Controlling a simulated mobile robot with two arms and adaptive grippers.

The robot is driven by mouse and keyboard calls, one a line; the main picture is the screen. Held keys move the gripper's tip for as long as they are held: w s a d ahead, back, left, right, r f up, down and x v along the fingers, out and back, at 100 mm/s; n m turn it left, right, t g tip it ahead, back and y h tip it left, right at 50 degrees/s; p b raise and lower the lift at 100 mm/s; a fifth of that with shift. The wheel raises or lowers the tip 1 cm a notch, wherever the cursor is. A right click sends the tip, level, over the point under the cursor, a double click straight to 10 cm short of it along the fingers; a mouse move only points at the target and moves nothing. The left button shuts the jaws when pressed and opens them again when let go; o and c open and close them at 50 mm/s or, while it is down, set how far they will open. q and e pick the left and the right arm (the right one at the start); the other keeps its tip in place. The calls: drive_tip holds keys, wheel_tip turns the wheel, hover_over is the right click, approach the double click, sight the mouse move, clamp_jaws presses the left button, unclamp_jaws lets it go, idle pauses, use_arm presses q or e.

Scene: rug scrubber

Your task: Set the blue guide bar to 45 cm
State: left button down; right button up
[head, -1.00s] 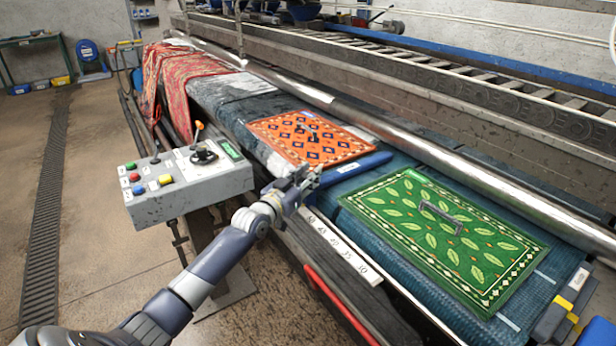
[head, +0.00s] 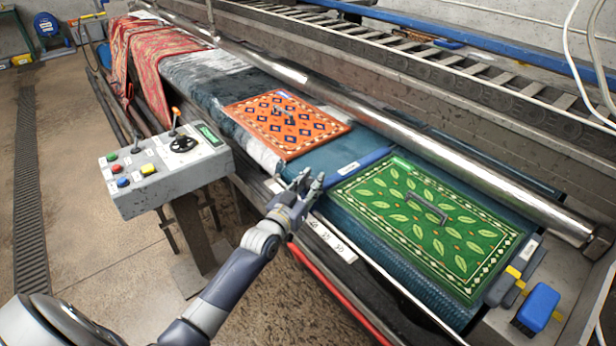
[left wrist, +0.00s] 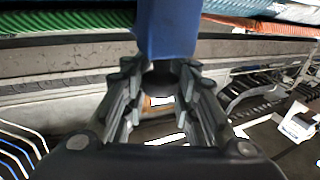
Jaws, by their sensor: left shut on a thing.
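The blue guide bar (head: 352,168) lies across the teal belt between the orange rug (head: 286,124) and the green rug (head: 428,222), close to the green rug's edge. My left gripper (head: 306,182) is shut on the bar's near end. In the left wrist view, the blue bar (left wrist: 168,28) stands between the fingers of my left gripper (left wrist: 160,72). The white scale strip (head: 334,240) runs along the belt's near edge; my gripper and arm hide part of it. Its visible numbers are too small to read surely. My right gripper is not in view.
A grey control box (head: 165,168) with buttons and levers stands left of my arm. A steel roller (head: 400,128) runs along the far side of the belt. A red rail (head: 340,295) lies below the near edge. A blue block (head: 537,308) sits at the right end.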

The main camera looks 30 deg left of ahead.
use_arm(q)
drive_tip(key=shift+a+f, duration=0.1)
drive_tip(key=shift+f, duration=0.15)
drive_tip(key=c, duration=1.5)
unclamp_jaws()
drive_tip(key=shift+c, duration=0.2)
drive_tip(key=shift+o, duration=1.2)
drive_tip(key=shift+s+a+r, duration=0.15)
drive_tip(key=s, duration=1.2)
